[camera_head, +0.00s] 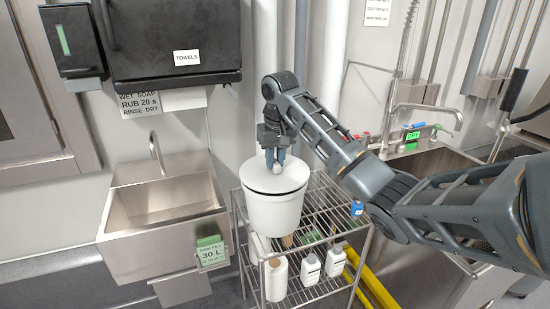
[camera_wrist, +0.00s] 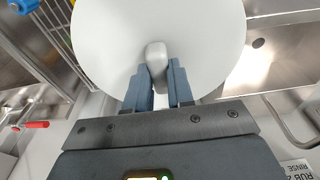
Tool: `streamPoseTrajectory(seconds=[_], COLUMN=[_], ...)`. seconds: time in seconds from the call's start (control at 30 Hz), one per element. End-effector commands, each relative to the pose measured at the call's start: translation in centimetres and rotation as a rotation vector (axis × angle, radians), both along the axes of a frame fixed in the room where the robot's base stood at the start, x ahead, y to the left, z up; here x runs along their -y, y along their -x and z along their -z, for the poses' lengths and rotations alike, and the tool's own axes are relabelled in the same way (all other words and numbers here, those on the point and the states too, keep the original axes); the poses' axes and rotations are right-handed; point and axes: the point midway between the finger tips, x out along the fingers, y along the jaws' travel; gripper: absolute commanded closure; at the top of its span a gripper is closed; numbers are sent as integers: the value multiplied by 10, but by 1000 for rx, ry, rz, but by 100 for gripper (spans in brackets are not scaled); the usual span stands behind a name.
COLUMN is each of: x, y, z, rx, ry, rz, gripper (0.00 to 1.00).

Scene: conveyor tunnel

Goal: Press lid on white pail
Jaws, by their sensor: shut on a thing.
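The white pail (camera_head: 273,212) stands upright on the top shelf of a wire rack in the head view. The white lid (camera_head: 254,177) lies over the pail's mouth, with a dark line showing between lid and rim; I cannot tell if it is seated. The lid also fills the top of the wrist view (camera_wrist: 105,40). My gripper (camera_head: 277,165) points down above the lid and is shut on the lid's pale grey knob (camera_wrist: 156,58). Its two blue-grey fingers (camera_wrist: 160,88) lie on either side of the knob. The pail's body is hidden in the wrist view.
The wire rack (camera_head: 331,222) holds a blue-capped bottle (camera_head: 357,210) beside the pail and white bottles (camera_head: 310,269) below. A steel hand sink (camera_head: 165,205) is at left, a larger sink (camera_head: 430,165) at right. A black towel dispenser (camera_head: 175,40) hangs above.

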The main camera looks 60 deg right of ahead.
Motion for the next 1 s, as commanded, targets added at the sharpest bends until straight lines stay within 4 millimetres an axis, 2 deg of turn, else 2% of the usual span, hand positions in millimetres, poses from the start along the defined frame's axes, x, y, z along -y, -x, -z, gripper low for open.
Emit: streamPoseTrajectory(seconds=[0.93, 0.97, 1.0], x=[0, 0, 0], y=[0, 0, 0], z=[14, 14, 14], rx=[1, 0, 0], ry=[1, 0, 0], rz=[-1, -1, -1], gripper=[100, 75, 71])
